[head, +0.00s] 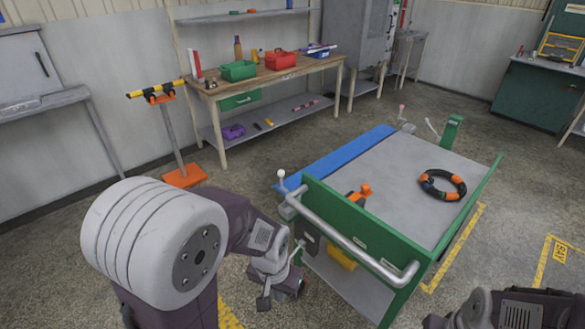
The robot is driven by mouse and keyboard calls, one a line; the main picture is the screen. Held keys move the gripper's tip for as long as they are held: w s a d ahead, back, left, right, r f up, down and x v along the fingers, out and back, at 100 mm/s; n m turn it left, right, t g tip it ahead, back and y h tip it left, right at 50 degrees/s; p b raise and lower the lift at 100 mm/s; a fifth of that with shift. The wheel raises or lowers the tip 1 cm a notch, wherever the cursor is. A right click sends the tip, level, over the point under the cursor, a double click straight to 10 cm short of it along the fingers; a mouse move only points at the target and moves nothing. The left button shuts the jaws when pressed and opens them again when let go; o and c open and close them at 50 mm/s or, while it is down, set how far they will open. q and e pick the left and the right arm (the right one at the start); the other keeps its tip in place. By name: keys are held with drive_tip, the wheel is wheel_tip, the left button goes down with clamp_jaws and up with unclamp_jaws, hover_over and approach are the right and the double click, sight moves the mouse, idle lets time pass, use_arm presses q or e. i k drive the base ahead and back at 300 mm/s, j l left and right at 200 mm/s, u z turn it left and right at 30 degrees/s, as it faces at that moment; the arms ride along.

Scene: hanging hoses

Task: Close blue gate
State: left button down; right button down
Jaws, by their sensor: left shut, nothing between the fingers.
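The blue gate (345,155) is a long blue panel along the left side of the green cart (372,235). It looks swung outward and nearly flat, level with the grey cart top. A lever with a white knob (281,174) stands at its near end, and one with a pink knob (402,110) at its far end. My left gripper (282,287) is low beside the cart's near left corner, below the push handle and apart from the gate. It is shut and empty. Part of my right arm shows at the bottom right; its fingers are outside the picture.
A black and orange hose ring (442,185) and an orange clamp-like piece (360,193) lie on the cart. The grey push handle (350,247) juts toward me. A workbench (270,77) with bins stands behind. An orange-based stand (184,176) is at left. Floor left of the gate is clear.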

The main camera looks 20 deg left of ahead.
sight(322, 168)
drive_tip(key=i+j+z, duration=0.15)
drive_tip(key=j, duration=0.75)
drive_tip(key=i+j+z, duration=0.2)
drive_tip(key=j, duration=0.65)
drive_tip(key=j+z, duration=0.15)
drive_tip(key=j, duration=0.75)
drive_tip(key=i+j+z, duration=0.1)
drive_tip(key=j, duration=0.25)
drive_tip(key=i+j, duration=0.25)
drive_tip(key=i+j+z, duration=0.15)
drive_tip(key=j, duration=0.3)
drive_tip(key=i+j, duration=0.2)
drive_tip(key=j, duration=0.15)
drive_tip(key=i+j+z, duration=0.15)
drive_tip(key=j, duration=0.2)
drive_tip(key=i+j, duration=0.3)
drive_tip(key=i, duration=0.15)
